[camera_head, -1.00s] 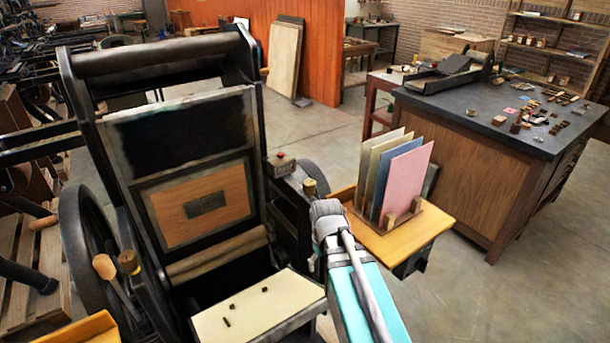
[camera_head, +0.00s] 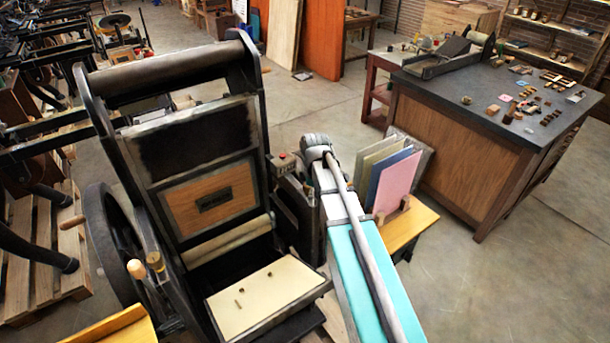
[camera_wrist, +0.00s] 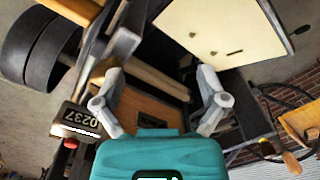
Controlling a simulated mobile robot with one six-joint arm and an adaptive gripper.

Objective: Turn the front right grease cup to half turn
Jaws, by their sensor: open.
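My gripper (camera_wrist: 160,100) is open in the wrist view, its two grey fingers wide apart with nothing between them. In the head view my arm hides it. A brass grease cup (camera_head: 155,262) stands on the left side of the hand press (camera_head: 185,120), beside a wooden knob.
A cream feed board (camera_head: 265,296) with small dark pieces is at the press's front. A yellow side table (camera_head: 415,222) with upright coloured sheets stands close right of my arm. A dark-topped cabinet (camera_head: 480,105) stands farther right, with open floor before it.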

